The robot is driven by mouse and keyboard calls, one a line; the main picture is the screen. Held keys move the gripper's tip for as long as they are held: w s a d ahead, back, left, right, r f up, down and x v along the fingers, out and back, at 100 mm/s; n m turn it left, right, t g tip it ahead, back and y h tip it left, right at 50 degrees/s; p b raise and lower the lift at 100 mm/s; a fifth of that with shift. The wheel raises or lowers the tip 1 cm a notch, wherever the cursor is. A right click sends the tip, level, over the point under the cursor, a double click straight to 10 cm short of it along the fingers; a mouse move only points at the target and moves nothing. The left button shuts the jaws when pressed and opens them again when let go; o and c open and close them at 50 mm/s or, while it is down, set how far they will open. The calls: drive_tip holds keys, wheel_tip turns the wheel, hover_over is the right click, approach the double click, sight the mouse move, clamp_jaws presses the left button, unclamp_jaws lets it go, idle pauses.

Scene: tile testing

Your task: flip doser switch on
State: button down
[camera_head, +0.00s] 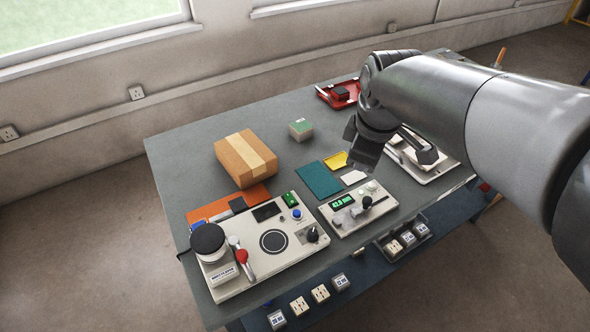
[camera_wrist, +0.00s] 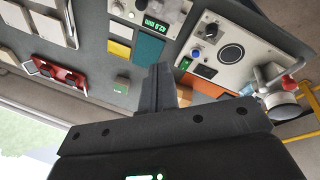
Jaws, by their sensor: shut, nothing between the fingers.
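A pale control panel (camera_head: 258,250) stands at the table's front left, with a dark-topped round container (camera_head: 207,240) and a red-knobbed lever (camera_head: 242,256). A green switch (camera_head: 289,199) is at its back edge, beside a blue button (camera_head: 297,214); I cannot tell the switch's position. In the wrist view the panel (camera_wrist: 248,72) is at the upper right, with the green switch (camera_wrist: 184,63) near its left corner. My gripper (camera_head: 364,152) is shut and empty above the table, right of the panel and apart from it. Its closed fingers (camera_wrist: 160,70) show in the wrist view.
A smaller panel (camera_head: 372,213) with a green display stands just right of the larger one. A cardboard box (camera_head: 245,158), a small green-topped block (camera_head: 301,129), a teal sheet (camera_head: 317,180) and a red tray (camera_head: 337,93) are on the table. Bare tabletop (camera_head: 190,150) lies at the back left.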

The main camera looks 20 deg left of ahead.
sight(287, 194)
drive_tip(key=w+a+f+n+g, duration=0.1)
drive_tip(key=w+a+f+n, duration=0.1)
drive_tip(key=a+n, duration=0.3)
drive_tip(key=w+a+f+n, duration=0.1)
drive_tip(key=a+f+n, duration=0.2)
drive_tip(key=a+n, duration=0.3)
drive_tip(key=a, duration=0.4)
drive_tip(key=shift+w+f+g, duration=0.15)
drive_tip(key=shift+w+g, duration=0.25)
drive_tip(key=f, duration=0.4)
drive_tip(key=w+a+f, duration=0.1)
drive_tip(key=f, duration=0.8)
drive_tip(key=shift+w+a+f, duration=0.15)
drive_tip(key=shift+w+f, duration=0.05)
drive_tip(key=shift+f, duration=0.2)
